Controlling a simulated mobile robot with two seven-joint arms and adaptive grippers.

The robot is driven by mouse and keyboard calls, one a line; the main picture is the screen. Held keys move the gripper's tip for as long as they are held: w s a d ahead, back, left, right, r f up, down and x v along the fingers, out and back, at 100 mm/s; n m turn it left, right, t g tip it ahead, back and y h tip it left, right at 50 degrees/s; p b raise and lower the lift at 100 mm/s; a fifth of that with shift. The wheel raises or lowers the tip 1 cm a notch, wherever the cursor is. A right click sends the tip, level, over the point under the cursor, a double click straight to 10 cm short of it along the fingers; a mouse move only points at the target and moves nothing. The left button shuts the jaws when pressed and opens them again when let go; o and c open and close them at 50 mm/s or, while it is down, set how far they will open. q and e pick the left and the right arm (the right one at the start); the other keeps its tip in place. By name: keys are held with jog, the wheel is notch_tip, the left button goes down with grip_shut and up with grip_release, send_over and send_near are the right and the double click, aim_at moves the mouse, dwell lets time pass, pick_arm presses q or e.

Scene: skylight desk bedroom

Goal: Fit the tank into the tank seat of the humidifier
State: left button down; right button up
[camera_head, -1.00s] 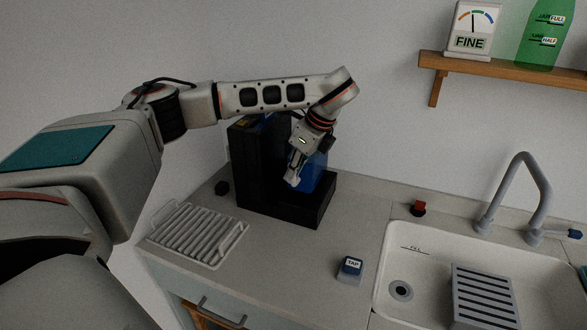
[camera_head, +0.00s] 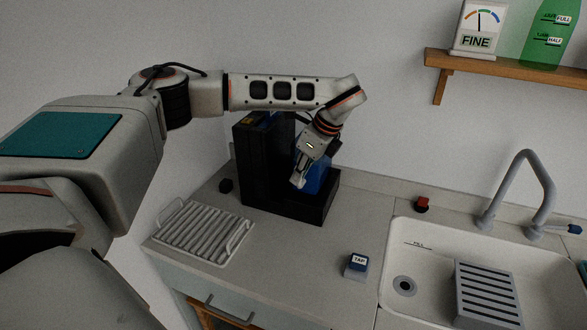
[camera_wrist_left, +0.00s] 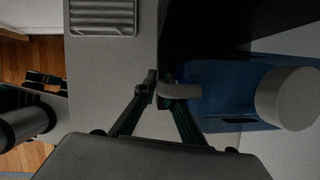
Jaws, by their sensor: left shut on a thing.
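The humidifier (camera_head: 258,170) is a black body with a tall block at its left and a low base at its right, standing on the counter. The blue tank (camera_head: 318,178) is at the low base, beside the tall block. My left gripper (camera_head: 298,183) is shut on the tank's grey handle (camera_wrist_left: 187,92). In the left wrist view the tank (camera_wrist_left: 222,88) lies right of the fingers, with a pale round cap (camera_wrist_left: 287,98). The tank's lower end and the seat are hidden by the base wall and gripper, so I cannot tell whether they touch. My right gripper is out of view.
A blue-topped TAP piece (camera_head: 357,263) sits at the front. The sink (camera_head: 430,262) and faucet are at right. A shelf (camera_head: 510,70) hangs above.

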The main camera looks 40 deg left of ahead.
pick_arm(q)
jog(key=shift+w+r, duration=0.1)
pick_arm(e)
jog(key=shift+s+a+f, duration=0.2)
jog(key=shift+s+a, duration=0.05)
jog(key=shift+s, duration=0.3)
